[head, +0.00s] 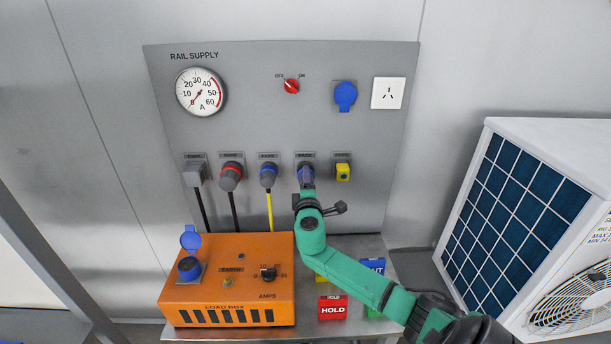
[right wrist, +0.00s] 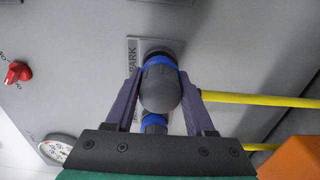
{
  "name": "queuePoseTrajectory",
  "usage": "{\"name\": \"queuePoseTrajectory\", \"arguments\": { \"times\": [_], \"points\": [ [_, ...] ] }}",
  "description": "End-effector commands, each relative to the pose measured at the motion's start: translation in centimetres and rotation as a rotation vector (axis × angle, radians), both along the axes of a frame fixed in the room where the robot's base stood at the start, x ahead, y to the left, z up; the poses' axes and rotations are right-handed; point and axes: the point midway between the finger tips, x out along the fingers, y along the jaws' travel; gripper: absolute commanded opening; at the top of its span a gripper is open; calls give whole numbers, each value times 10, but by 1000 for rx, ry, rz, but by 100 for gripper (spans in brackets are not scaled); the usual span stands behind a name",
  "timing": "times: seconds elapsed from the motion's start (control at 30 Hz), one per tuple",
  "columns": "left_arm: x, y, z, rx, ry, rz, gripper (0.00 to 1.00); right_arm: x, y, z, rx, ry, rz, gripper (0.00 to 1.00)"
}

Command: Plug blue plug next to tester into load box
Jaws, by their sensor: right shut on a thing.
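My right gripper (head: 306,184) is at the fourth socket of the lower row on the grey panel. It is shut on a grey plug with a blue ring (right wrist: 160,85), which sits at a plate marked PARK. In the right wrist view its two purple fingers (right wrist: 160,78) stand on either side of the plug. The orange load box (head: 177,299) stands on the bench at the lower left. Its blue socket (head: 188,268) has its lid (head: 190,238) up. No tester can be made out with certainty. My left gripper is not in view.
Another blue-ringed plug (head: 268,175) with a yellow cable (head: 270,211) is just left of the gripper. A red-ringed plug (head: 231,176) and a grey plug (head: 194,174) follow. A red HOLD block (head: 332,308) stands on the bench (head: 348,334). A white outdoor unit (head: 548,140) is at right.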

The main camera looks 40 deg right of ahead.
Motion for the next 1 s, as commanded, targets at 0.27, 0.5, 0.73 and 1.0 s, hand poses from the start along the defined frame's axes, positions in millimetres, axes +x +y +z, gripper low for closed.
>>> {"name": "queuePoseTrajectory", "arguments": {
  "times": [0.27, 0.5, 0.73, 1.0],
  "points": [
    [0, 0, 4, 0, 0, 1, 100, -9, 7, 2, -1, -2, 0, 0],
    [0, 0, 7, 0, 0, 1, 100, -17, 12, 1, -1, -1, -1, 0],
    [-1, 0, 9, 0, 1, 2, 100, -24, 18, 1, -1, -1, 0, 0],
    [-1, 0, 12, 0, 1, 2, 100, -33, 24, 1, 0, -1, -1, 0]
  ]
}}
